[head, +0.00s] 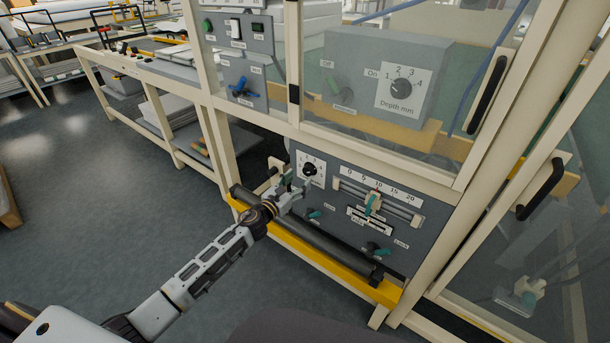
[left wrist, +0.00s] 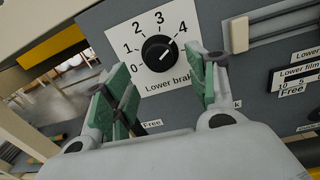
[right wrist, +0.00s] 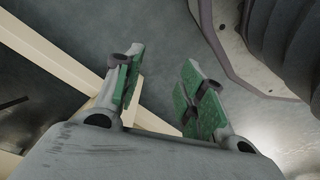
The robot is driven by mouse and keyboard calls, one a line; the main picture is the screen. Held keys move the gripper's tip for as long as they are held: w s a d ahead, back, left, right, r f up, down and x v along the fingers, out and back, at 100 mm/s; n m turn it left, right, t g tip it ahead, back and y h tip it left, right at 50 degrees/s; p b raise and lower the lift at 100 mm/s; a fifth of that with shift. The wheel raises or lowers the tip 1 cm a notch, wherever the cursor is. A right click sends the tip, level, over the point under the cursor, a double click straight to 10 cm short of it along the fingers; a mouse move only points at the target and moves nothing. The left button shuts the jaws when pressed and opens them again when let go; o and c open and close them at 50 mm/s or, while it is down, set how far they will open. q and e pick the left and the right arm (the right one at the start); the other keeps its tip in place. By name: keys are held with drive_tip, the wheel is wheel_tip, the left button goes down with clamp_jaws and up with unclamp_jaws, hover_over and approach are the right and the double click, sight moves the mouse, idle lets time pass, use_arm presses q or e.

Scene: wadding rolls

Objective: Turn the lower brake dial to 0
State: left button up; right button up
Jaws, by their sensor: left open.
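The lower brake dial (head: 310,169) is a round black knob on a white plate numbered 0 to 4, on the lower grey panel. In the left wrist view the knob (left wrist: 157,50) is just beyond my left fingertips, and its pale mark seems to point to the upper right, near 4. My left gripper (head: 297,187) is open in front of the dial, its green-padded fingers (left wrist: 163,80) spread apart with nothing between them. My right gripper (right wrist: 162,85) is open and empty over the floor; it does not show in the head view.
Right of the dial is a slider (head: 372,203) with a scale above it. Green-handled switches (head: 376,250) sit lower on the panel. A dark roller (head: 305,235) and a yellow bar (head: 330,268) run below. A depth dial (head: 403,88) sits higher, behind a clear pane.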

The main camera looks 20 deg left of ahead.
sight(306, 173)
use_arm(q)
drive_tip(key=shift+x, duration=2.15)
drive_tip(key=shift+w+d, duration=0.2)
drive_tip(key=shift+w, duration=0.2)
use_arm(e)
drive_tip(key=shift+w+a+r, duration=0.15)
drive_tip(key=shift+w+r, duration=0.3)
drive_tip(key=shift+r, duration=0.2)
use_arm(q)
drive_tip(key=shift+c, duration=0.4)
use_arm(e)
drive_tip(key=shift+s+f, duration=0.1)
drive_tip(key=shift+s, duration=0.05)
use_arm(q)
drive_tip(key=c, duration=0.9)
use_arm(e)
drive_tip(key=shift+s+f, duration=0.1)
use_arm(q)
drive_tip(key=shift+c, duration=0.2)
